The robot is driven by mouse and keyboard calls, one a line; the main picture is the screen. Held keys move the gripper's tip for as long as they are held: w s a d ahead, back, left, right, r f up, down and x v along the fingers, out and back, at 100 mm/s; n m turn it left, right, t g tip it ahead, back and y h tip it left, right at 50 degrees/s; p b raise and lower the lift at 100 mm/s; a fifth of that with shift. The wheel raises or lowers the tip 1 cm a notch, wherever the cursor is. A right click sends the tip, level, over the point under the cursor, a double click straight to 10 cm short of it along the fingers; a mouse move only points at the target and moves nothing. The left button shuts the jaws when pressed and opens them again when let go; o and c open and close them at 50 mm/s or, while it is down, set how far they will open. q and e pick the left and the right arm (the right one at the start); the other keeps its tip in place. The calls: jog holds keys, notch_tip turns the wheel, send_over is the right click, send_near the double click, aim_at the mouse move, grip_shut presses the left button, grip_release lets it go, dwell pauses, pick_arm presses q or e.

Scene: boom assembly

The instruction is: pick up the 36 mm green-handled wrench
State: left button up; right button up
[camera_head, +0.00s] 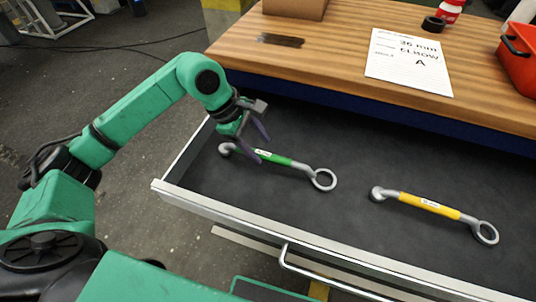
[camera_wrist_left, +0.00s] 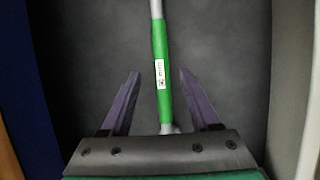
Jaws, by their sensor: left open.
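The green-handled wrench (camera_head: 272,157) lies in the open drawer, with a ring at its right end and a rounded head at its left end. A small white label sits on its handle. My left gripper (camera_head: 254,132) is open above the left part of this wrench. In the left wrist view the green handle (camera_wrist_left: 161,62) runs between the two purple fingers of the left gripper (camera_wrist_left: 155,80), with a gap on both sides. The wrench's near end is partly hidden by the gripper body. My right gripper is not in view.
A yellow-handled wrench (camera_head: 430,204) lies to the right in the same drawer (camera_head: 340,225). The drawer floor between the wrenches is clear.

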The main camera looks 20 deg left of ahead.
aim_at(264, 153)
pick_arm(q)
jog(key=x, duration=0.3)
jog(key=shift+s+a+f, duration=0.1)
jog(key=shift+f, duration=0.1)
grip_shut()
jog(key=shift+r, duration=0.15)
dwell(0.9)
